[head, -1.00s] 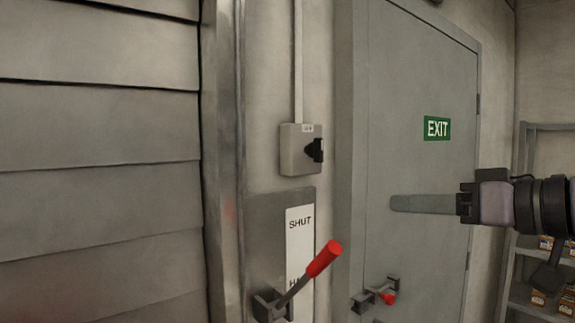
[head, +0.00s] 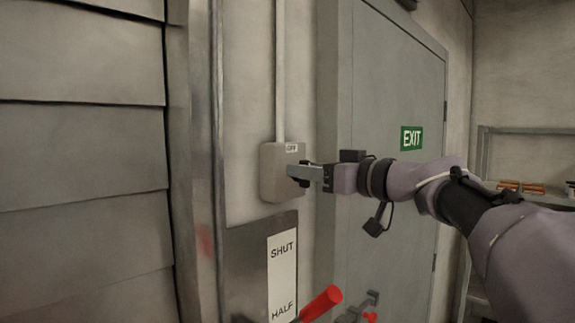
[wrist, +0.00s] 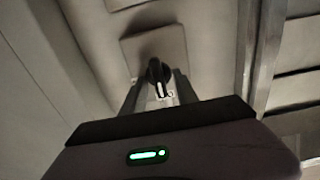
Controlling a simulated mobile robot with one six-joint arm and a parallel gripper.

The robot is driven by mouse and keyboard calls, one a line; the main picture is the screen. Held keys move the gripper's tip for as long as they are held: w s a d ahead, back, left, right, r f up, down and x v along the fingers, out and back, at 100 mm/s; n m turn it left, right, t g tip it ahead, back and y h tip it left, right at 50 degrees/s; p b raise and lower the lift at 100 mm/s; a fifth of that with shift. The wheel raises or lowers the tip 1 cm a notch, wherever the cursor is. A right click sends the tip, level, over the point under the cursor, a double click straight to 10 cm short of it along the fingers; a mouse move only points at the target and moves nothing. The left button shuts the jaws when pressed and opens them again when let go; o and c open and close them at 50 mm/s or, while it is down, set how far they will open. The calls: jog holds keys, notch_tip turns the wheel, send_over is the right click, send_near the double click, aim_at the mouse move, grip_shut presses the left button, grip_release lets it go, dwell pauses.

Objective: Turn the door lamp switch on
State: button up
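The lamp switch is a beige wall box (head: 270,170) with a small label at its top that seems to read OFF. Its black rotary knob (wrist: 158,73) shows in the wrist view, with a light mark at its near end. My gripper (head: 294,173) is at the front of the box in the head view and hides most of the knob there. In the wrist view my gripper's two fingers (wrist: 158,92) stand on either side of the knob, apart, with narrow gaps seeming to show. Firm contact is not visible.
A grey door with a green EXIT sign (head: 411,138) stands to the right, behind my arm. Below the switch are a SHUT/HALF plate (head: 282,275) and a red-handled lever (head: 322,303). Shelving (head: 520,160) is at the far right; a slatted panel (head: 80,150) fills the left.

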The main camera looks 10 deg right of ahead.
jog(key=shift+w+a, duration=0.3)
jog(key=shift+s+d, duration=0.1)
jog(key=shift+s, duration=0.05)
jog(key=shift+c, duration=0.2)
grip_shut()
